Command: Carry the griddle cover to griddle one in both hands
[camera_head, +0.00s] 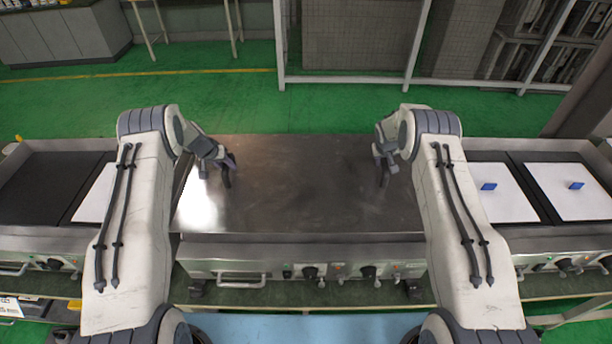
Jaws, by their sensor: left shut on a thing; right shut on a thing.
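A broad, dull metal sheet, which I take to be the griddle cover (300,190), spans the middle cooking unit between my arms. My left gripper (227,178) is shut over its left part and my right gripper (383,178) over its right part. Both point downward, and the parts they grip are small and dark. I cannot tell whether the sheet rests on the unit or hangs just above it. Which griddle is griddle one is not marked; an open dark griddle (42,188) lies at the far left.
A pale plate (93,200) beside the dark griddle is partly hidden by my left arm. Two white plates with blue pieces lie at right, one here (570,195). Knobs and a handle line the middle unit's front (330,268). Green floor lies behind, before a white-framed rack (350,80).

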